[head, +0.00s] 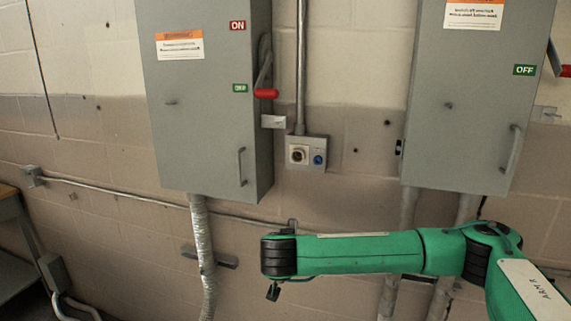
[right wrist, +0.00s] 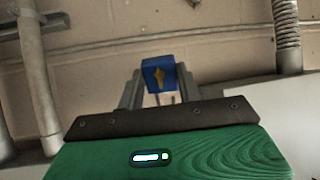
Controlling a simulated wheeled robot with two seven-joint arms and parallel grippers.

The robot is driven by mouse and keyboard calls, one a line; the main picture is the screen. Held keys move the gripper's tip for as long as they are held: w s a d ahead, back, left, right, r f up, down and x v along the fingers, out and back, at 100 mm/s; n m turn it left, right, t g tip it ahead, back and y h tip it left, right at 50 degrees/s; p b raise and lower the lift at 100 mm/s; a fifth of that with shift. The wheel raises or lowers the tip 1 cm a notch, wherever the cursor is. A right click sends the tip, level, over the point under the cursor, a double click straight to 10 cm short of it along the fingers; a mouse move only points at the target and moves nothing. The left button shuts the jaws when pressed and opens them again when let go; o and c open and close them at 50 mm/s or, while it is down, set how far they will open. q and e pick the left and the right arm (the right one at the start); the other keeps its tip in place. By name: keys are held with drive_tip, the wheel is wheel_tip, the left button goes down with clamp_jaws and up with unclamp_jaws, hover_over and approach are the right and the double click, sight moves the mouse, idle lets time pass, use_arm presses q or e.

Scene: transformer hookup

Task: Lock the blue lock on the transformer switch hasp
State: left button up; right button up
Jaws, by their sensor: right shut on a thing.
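The blue lock (right wrist: 150,66) shows in the right wrist view with a brass-coloured piece on its face. My right gripper (right wrist: 158,98) is shut on it, with grey fingers at both sides. In the head view my right arm reaches in from the right, below the boxes; the lock and fingers cannot be made out there. A pale metal tab (head: 273,121), perhaps the hasp, sticks out below the handle. My left gripper is not in view.
A second grey box (head: 466,110) hangs at the right, with an OFF label. A small outlet box (head: 306,154) with a blue round socket hangs between them under a vertical conduit. A table edge (head: 8,192) shows at far left.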

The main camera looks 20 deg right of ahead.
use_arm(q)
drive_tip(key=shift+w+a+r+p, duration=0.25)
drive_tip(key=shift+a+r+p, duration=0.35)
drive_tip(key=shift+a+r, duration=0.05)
use_arm(e)
drive_tip(key=w+r+m+t+h, duration=0.1)
drive_tip(key=w+r+t+h, duration=0.1)
drive_tip(key=r, duration=1)
drive_tip(key=w+r+m+t+h, duration=0.1)
drive_tip(key=w+r+t+h, duration=0.1)
drive_tip(key=r, duration=1)
drive_tip(key=shift+r+h, duration=0.15)
drive_tip(key=shift+h, duration=0.55)
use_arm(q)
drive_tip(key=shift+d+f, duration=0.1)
use_arm(e)
drive_tip(key=shift+a, duration=0.1)
use_arm(q)
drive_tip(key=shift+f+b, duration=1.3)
drive_tip(key=shift+b, duration=0.1)
use_arm(e)
drive_tip(key=w, duration=0.6)
drive_tip(key=shift+w+d, duration=0.3)
drive_tip(key=shift+d, duration=0.1)
drive_tip(key=shift+a, duration=0.1)
use_arm(q)
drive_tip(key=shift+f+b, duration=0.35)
drive_tip(key=shift+b, duration=0.05)
